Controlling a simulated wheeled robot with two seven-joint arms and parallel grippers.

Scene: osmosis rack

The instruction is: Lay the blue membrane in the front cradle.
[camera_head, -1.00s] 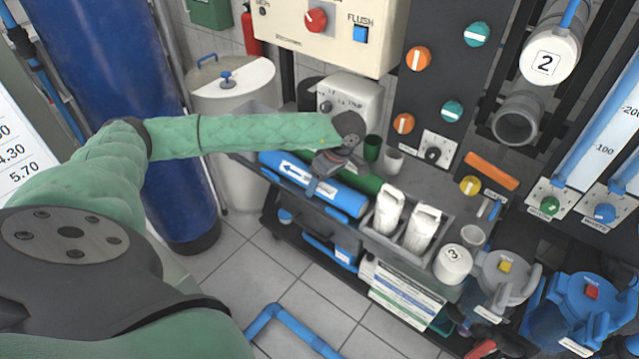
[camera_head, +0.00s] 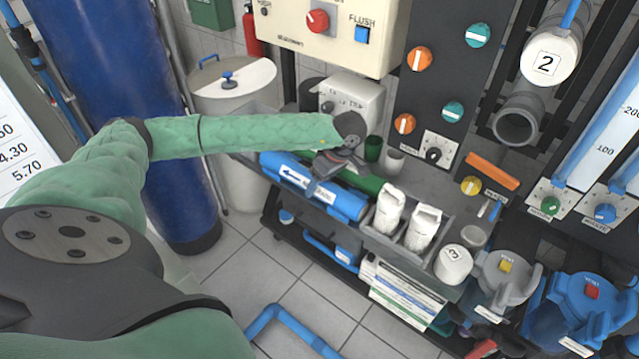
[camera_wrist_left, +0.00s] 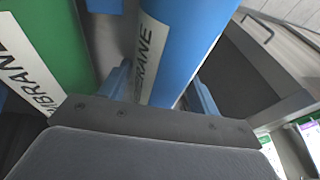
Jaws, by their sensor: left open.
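The blue membrane (camera_head: 345,204) is a long blue tube with a white arrow label. In the head view it lies along the front edge of the bench, with the green membrane (camera_head: 362,180) behind it. My left gripper (camera_head: 318,186) is over its middle. In the left wrist view the blue membrane (camera_wrist_left: 185,50) runs between the two blue fingers of my open left gripper (camera_wrist_left: 162,88), and the green membrane (camera_wrist_left: 50,45) is on the left. The front cradle under the tube is mostly hidden, so I cannot tell exactly how the tube rests. My right gripper is out of view.
A grey tray (camera_head: 378,239) with white cartridges stands right of the tube's end. A grey device (camera_head: 355,95) and small cups are behind. A lower shelf and blue pipe (camera_head: 290,318) are below; the tiled floor is otherwise clear in front.

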